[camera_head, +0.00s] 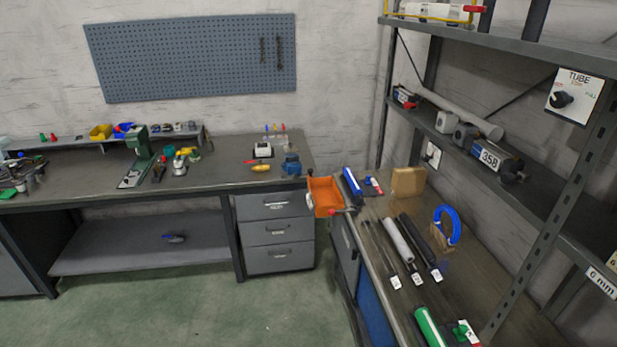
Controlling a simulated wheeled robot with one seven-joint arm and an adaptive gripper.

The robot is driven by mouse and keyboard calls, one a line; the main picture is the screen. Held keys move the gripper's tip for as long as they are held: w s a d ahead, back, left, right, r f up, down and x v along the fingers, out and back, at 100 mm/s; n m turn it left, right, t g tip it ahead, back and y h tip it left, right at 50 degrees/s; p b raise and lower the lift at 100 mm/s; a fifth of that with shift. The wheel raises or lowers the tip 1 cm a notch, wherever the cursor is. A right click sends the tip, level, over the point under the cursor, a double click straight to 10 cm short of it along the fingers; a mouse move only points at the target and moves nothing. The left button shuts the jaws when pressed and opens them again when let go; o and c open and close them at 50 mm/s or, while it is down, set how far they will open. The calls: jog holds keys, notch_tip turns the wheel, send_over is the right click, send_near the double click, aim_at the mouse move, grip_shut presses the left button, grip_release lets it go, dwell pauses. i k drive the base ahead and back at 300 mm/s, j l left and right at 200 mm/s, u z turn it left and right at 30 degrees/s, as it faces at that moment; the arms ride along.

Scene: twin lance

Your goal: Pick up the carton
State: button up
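A small tan carton (408,182) stands upright at the far end of the right-hand bench (465,270), near the wall and the shelf rack. Its front face is in clear view and nothing covers it. My gripper is not in view, so its place relative to the carton cannot be seen.
A blue tube (352,183), a small red-and-blue item (373,186) and an orange bin (324,196) lie left of the carton. A blue coil (447,224) and several rods are in front. The shelf rack (530,190) rises at the right. Green floor (200,310) is open at the left.

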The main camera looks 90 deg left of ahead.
aim_at(409, 181)
jog(key=u, duration=2.35)
jog(key=i+j+z, duration=0.1)
jog(key=z, duration=0.4)
jog(key=i+j+z, duration=0.1)
jog(key=j+z, duration=0.15)
jog(key=z, duration=0.2)
jog(key=j+z, duration=0.2)
jog(key=z, duration=0.3)
jog(key=j+z, duration=0.2)
jog(key=j, duration=0.4)
jog(key=j+z, duration=0.2)
jog(key=j, duration=0.4)
jog(key=j+z, duration=0.2)
jog(key=j, duration=0.45)
jog(key=k+j+z, duration=0.2)
jog(key=j, duration=0.35)
jog(key=j+z, duration=0.2)
jog(key=j, duration=2.55)
jog(key=k, duration=0.05)
